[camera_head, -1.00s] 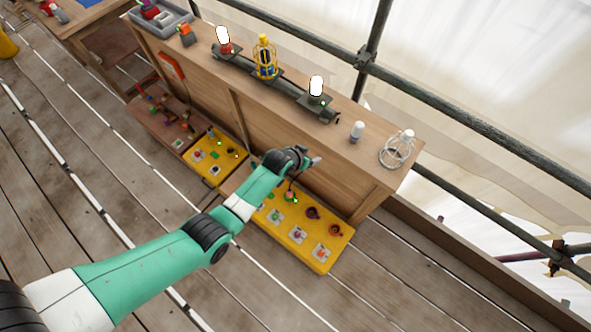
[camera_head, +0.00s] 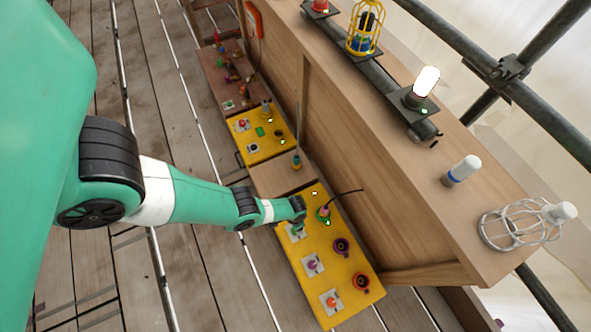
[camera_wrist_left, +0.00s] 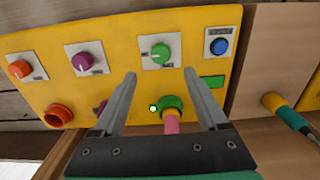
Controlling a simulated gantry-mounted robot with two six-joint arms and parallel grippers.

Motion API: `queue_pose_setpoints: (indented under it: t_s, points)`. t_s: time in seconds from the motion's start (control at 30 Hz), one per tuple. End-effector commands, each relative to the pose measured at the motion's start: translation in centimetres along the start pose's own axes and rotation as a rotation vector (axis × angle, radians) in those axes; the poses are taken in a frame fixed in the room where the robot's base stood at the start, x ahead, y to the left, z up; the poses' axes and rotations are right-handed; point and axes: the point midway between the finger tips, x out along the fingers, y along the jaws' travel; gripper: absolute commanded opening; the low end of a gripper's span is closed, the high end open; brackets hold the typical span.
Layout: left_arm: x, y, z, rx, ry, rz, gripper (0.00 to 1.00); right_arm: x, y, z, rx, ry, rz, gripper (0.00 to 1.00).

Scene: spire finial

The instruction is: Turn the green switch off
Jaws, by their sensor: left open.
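The green switch (camera_wrist_left: 160,53) is a round knob on a white plate on the yellow panel (camera_wrist_left: 130,30). It lies just beyond and between my left gripper's fingertips (camera_wrist_left: 159,76), apart from them. The left gripper is open and empty. In the head view, the left gripper (camera_head: 300,208) is over the panel, and the green switch (camera_head: 294,232) is partly hidden beneath it. A green socket (camera_wrist_left: 170,103) with a pink plug sits between the fingers, near the gripper base; a small green light glows beside it. My right gripper is not in view.
The purple switch (camera_wrist_left: 82,60) and orange switch (camera_wrist_left: 20,69) sit beside the green one, and a blue button (camera_wrist_left: 219,46) on its other side. A wooden bench (camera_head: 400,190) rises along the panel; a lit bulb (camera_head: 427,80) stands on it.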

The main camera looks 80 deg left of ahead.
Motion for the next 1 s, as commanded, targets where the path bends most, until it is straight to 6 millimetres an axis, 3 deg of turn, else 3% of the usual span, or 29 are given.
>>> queue_pose_setpoints:
  t_s: [0.03, 0.1, 0.4, 0.83, 0.87, 1.0]
  points:
    - [2.0, 0.0, 0.0, 0.000, -0.001, 0.000, 0.76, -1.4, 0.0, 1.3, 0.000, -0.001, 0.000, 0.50]
    - [3.6, 0.0, 0.0, 0.001, -0.002, 0.000, 0.76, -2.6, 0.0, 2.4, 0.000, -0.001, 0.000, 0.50]
    - [9.1, 0.0, 0.0, 0.001, 0.000, 0.001, 0.76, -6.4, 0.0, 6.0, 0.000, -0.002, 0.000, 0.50]
    - [9.9, 0.0, 0.0, 0.001, 0.000, 0.001, 0.76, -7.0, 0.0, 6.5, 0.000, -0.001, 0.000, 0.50]
    - [9.9, 0.0, 0.0, 0.001, 0.000, 0.001, 0.74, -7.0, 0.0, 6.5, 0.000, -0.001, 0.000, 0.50]
    - [9.9, 0.0, 0.0, 0.001, 0.000, 0.001, 0.49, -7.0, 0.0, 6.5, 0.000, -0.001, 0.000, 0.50]
